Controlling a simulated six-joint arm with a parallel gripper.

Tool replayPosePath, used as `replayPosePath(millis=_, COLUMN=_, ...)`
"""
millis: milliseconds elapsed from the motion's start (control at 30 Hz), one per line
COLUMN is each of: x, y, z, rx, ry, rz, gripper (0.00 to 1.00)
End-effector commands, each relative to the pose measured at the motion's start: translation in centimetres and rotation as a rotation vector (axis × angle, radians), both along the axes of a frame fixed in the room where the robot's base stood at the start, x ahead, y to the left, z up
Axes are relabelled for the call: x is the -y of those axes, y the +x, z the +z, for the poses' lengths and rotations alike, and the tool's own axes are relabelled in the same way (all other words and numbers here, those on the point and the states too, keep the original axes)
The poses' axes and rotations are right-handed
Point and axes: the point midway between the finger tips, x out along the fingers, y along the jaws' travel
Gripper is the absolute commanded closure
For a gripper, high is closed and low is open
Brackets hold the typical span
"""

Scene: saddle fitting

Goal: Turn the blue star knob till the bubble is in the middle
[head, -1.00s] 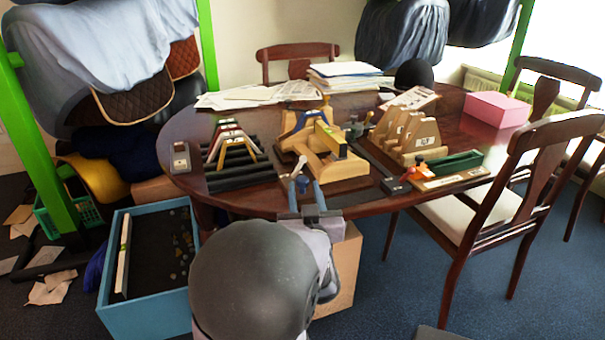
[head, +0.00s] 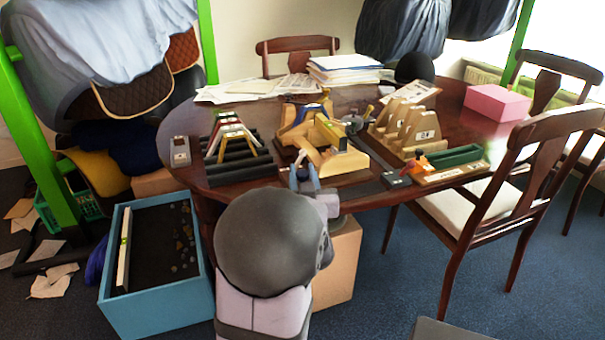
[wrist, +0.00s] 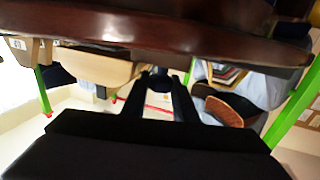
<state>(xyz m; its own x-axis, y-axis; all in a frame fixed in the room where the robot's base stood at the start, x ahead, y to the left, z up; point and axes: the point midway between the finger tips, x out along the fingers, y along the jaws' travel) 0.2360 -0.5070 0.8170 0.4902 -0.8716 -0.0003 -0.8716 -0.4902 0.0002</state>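A light wooden saddle-fitting stand (head: 343,162) sits mid-table in the head view, with a yellow level bar (head: 327,129) on top. The bubble is too small to read. Blue parts (head: 299,114) show toward the back of the stand; I cannot tell whether one is the star knob. My gripper (head: 304,178) is at the table's front edge, in front of the stand and apart from it. Its two blue fingers are spread and nothing shows between them. In the wrist view the dark fingers (wrist: 167,90) also stand apart; no knob is seen there.
The dark wooden table (head: 450,125) bears a ribbed black rack (head: 240,172) at left and wooden arches (head: 405,125) with a green tray (head: 455,157) at right. A blue bin (head: 160,312) stands on the floor at left. A chair (head: 510,190) is at right.

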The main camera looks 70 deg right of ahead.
Motion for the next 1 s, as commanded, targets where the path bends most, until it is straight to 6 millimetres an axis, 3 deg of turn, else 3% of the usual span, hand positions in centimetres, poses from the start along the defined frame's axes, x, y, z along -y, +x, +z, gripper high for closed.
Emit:
replayPosePath(millis=867, x=0.01, y=-0.04, z=0.15, rx=0.002, ry=-0.002, rz=-0.124, gripper=0.96)
replayPosePath(millis=900, x=0.01, y=-0.04, z=0.15, rx=0.002, ry=-0.002, rz=-0.123, gripper=0.71)
replayPosePath(millis=933, x=0.01, y=-0.03, z=0.14, rx=0.002, ry=-0.002, rz=-0.123, gripper=0.66)
replayPosePath(millis=1000, x=0.01, y=-0.03, z=0.12, rx=0.002, ry=-0.001, rz=-0.123, gripper=0.66)
